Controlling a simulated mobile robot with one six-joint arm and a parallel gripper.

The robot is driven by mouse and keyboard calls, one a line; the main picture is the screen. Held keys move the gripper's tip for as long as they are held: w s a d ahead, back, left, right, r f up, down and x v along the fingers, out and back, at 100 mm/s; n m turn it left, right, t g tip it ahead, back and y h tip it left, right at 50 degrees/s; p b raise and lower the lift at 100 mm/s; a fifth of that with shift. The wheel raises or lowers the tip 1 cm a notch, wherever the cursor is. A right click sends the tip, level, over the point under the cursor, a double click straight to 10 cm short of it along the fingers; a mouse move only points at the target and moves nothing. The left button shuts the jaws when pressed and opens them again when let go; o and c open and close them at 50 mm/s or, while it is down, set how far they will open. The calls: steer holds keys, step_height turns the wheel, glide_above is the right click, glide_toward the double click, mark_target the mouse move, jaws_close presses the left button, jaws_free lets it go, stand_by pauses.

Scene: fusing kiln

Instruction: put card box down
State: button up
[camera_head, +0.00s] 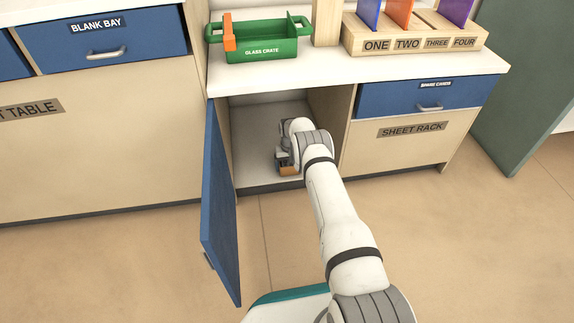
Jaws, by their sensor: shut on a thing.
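My gripper (286,158) is inside the open lower compartment of the cabinet, close above its floor. It is shut on a small orange-brown thing, which I take to be the card box (289,171). Only a small part of the box shows below my gripper. My wrist and arm hide the rest of it. I cannot tell whether the box touches the compartment floor (252,160).
The blue cabinet door (221,205) stands open to the left of my arm. A green glass crate (268,48) and a slotted rack (415,38) with coloured sheets stand on the counter (350,68) above. The compartment floor left of my gripper is clear.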

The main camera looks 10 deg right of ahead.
steer(key=shift+f, duration=0.1)
steer(key=o, duration=0.9)
step_height(320, 180, up, 8)
steer(key=p, duration=0.3)
steer(key=shift+f+p, duration=0.1)
steer(key=shift+p, duration=0.25)
